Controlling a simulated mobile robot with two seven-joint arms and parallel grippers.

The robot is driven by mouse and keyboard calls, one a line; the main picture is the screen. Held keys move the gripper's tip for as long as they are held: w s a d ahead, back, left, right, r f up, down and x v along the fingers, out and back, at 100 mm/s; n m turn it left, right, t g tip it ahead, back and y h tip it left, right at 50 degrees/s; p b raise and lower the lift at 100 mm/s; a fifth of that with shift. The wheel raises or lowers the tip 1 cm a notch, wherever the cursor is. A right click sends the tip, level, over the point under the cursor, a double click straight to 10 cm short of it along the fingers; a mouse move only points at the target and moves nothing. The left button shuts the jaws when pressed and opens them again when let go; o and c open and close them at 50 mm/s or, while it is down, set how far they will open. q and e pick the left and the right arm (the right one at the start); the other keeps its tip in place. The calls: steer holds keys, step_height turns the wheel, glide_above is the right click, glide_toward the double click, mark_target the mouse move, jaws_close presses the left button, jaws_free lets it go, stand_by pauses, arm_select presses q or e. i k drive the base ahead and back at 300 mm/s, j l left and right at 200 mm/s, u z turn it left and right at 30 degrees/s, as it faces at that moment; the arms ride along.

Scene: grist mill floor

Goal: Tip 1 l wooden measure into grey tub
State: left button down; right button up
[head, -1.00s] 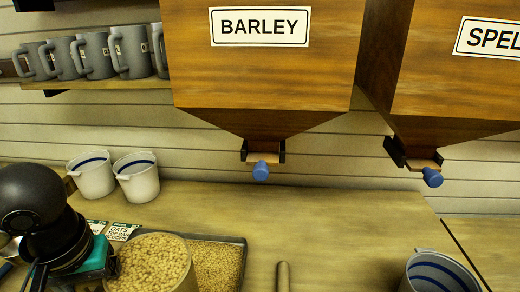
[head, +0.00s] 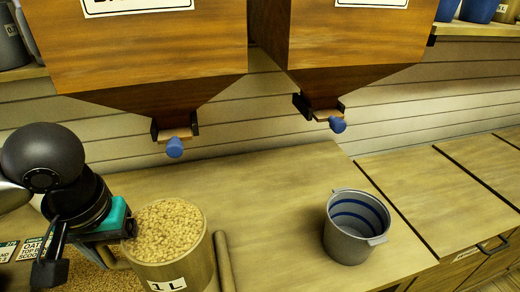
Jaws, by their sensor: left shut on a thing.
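The 1 l wooden measure (head: 205,265) is at the lower middle-left, labelled "1 L", upright and heaped with pale grain. My left gripper (head: 125,227) is shut on it at its left side; the fingertips are partly hidden. The grey tub (head: 345,246) stands upright on the counter to the right, apart from the measure. The tub has blue bands inside, a lug on its rim, and looks empty. My right gripper is not in view.
A wooden rod (head: 222,258) lies just right of the measure. Grain in a tray (head: 88,259) shows behind my left arm. Two wooden hoppers with blue-knobbed spouts (head: 174,147) hang above the counter (head: 275,200). The counter between rod and tub is clear.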

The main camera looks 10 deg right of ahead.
mark_target(356, 222)
steer(key=l+z, duration=0.1)
steer(key=z, duration=0.35)
steer(key=l+z, duration=0.1)
steer(key=z, duration=0.35)
steer(key=i+l, duration=0.2)
steer(key=l, duration=0.2)
steer(key=i+l, duration=0.2)
steer(key=l, duration=0.25)
steer(key=i+l, duration=0.2)
steer(key=l, duration=0.2)
